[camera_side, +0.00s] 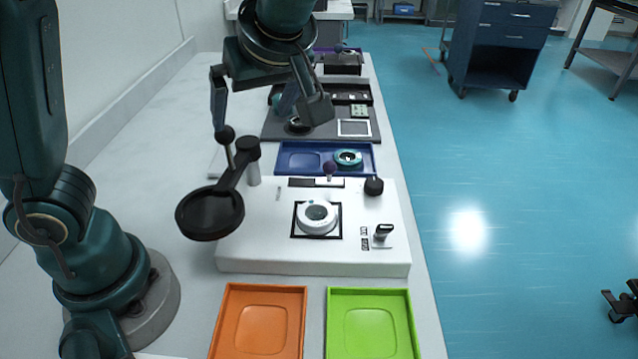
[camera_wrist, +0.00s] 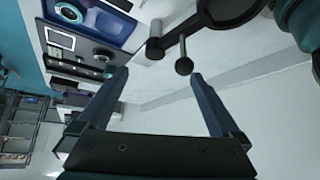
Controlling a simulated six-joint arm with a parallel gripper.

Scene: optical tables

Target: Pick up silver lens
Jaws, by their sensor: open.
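A silver-white ring-shaped lens (camera_side: 317,217) lies in the black square frame on top of the white device (camera_side: 250,258). My gripper (camera_side: 270,118) is open and empty, behind the lens and to its left in the side view, above the bench. In the wrist view my gripper's fingers (camera_wrist: 158,78) stand wide apart with nothing held between them. A second ring with a teal rim (camera_side: 347,157) sits in the blue tray (camera_side: 288,172), and it also shows in the wrist view (camera_wrist: 68,12). A dark ring (camera_side: 298,125) lies on the dark mat, close to one finger in the side view.
A black disc on a jointed arm (camera_side: 210,213) overhangs the device's left side. A ball-topped lever (camera_wrist: 183,66) stands between the finger lines in the wrist view. Orange (camera_side: 262,331) and green (camera_side: 369,329) trays lie empty in front. The device also carries a black knob (camera_side: 373,186).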

